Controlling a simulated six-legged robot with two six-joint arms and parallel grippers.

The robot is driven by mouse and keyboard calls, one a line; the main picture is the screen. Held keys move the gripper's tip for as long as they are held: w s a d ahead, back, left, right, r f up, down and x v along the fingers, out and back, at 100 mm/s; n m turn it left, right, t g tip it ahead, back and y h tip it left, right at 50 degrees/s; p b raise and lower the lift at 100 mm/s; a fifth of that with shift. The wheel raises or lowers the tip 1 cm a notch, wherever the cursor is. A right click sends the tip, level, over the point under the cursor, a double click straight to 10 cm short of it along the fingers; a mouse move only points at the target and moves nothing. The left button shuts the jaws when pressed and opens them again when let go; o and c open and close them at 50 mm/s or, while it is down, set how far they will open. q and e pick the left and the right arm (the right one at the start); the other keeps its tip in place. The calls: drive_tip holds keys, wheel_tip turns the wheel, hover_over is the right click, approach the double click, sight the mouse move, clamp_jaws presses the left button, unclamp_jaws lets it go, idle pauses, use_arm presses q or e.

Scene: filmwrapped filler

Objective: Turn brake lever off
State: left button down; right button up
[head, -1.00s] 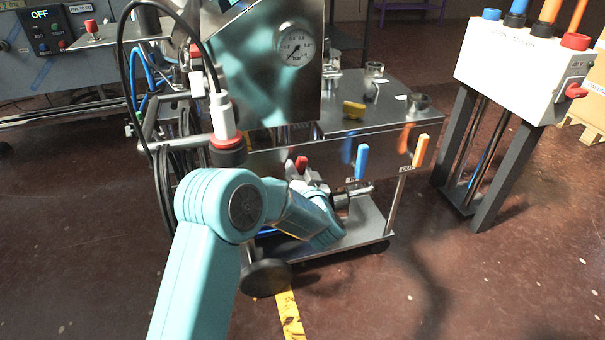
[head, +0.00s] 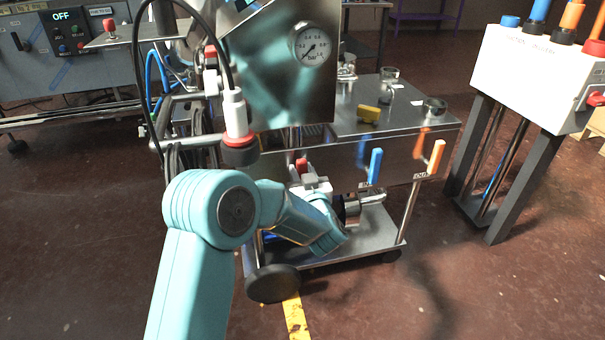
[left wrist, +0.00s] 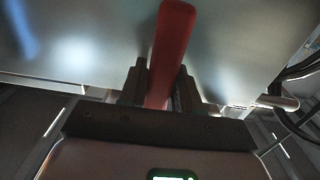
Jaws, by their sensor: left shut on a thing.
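A red lever (left wrist: 170,45) stands between the two dark fingers of my left gripper (left wrist: 160,82) in the left wrist view. The gripper is shut on it. In the head view the red lever's top (head: 302,165) shows low at the front of the steel cart, just above my left gripper (head: 314,186). My teal arm hides part of the lever's lower end. A blue lever (head: 375,165) and an orange lever (head: 436,156) stand to its right, apart from the gripper. My right gripper is not in view.
The steel cart (head: 385,128) carries a gauge (head: 309,45), a yellow piece (head: 369,115) and small metal cups. A hanging white connector (head: 236,115) on a black cable is close to my left arm. A white box on legs (head: 528,75) stands at right. Floor at front right is clear.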

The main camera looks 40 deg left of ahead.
use_arm(q)
drive_tip(key=c, duration=0.9)
unclamp_jaws()
drive_tip(key=shift+s, duration=0.1)
drive_tip(key=p+v, duration=0.3)
drive_tip(key=v, duration=1.3)
drive_tip(key=shift+d+p, duration=0.15)
drive_tip(key=shift+p, duration=0.25)
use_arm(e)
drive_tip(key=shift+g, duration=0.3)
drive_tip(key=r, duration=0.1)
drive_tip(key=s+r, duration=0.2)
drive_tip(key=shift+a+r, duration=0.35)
